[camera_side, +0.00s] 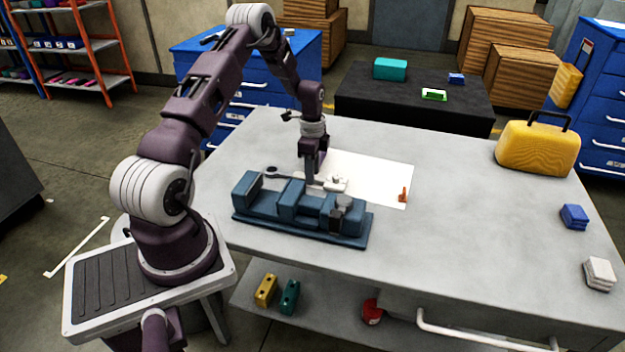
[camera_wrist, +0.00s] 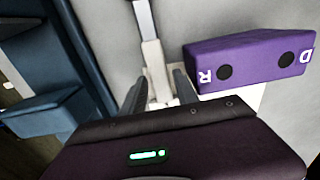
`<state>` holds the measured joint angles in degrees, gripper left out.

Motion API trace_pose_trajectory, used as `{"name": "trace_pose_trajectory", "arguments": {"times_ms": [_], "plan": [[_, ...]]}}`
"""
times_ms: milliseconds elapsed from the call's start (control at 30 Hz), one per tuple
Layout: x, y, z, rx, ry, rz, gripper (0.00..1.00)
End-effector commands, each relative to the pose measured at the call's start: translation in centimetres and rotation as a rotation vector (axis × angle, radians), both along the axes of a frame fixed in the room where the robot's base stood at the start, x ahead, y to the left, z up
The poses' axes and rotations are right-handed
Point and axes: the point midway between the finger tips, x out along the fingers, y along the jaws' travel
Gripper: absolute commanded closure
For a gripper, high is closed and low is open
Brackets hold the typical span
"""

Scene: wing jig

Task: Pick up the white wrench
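The white wrench (camera_wrist: 153,58) shows in the wrist view as a pale, narrow shaft running from the top edge down between my fingers. In the side view, a pale tool that looks like it (camera_side: 336,184) lies behind the blue jig, partly hidden by my gripper. My gripper (camera_wrist: 161,78) points down over the wrench, with its two dark fingers apart on either side of the shaft. It also shows in the side view (camera_side: 310,179), low above the table. Whether the fingers touch the wrench is hard to tell.
A purple block (camera_wrist: 250,62) marked R and D lies close right of my fingers in the wrist view. The blue jig (camera_side: 300,238) stands just in front of my gripper. A white sheet (camera_side: 375,172) and a small orange piece (camera_side: 403,195) lie right.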

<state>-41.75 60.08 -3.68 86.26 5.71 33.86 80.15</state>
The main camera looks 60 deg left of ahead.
Motion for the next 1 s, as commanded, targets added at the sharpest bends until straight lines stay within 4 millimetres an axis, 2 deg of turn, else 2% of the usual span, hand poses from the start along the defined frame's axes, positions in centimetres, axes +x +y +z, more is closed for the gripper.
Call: {"name": "trace_pose_trajectory", "arguments": {"times_ms": [100, 267, 467, 1000], "plan": [[0.01, -0.05, -0.8, 0.0, 0.0, 0.0, 0.64], [0.03, -0.04, -0.76, 0.0, 0.0, 0.0, 0.64], [0.04, -0.04, -0.73, 0.001, -0.001, 0.0, 1.0], [0.06, -0.02, -0.67, 0.001, -0.001, 0.0, 1.0]]}}
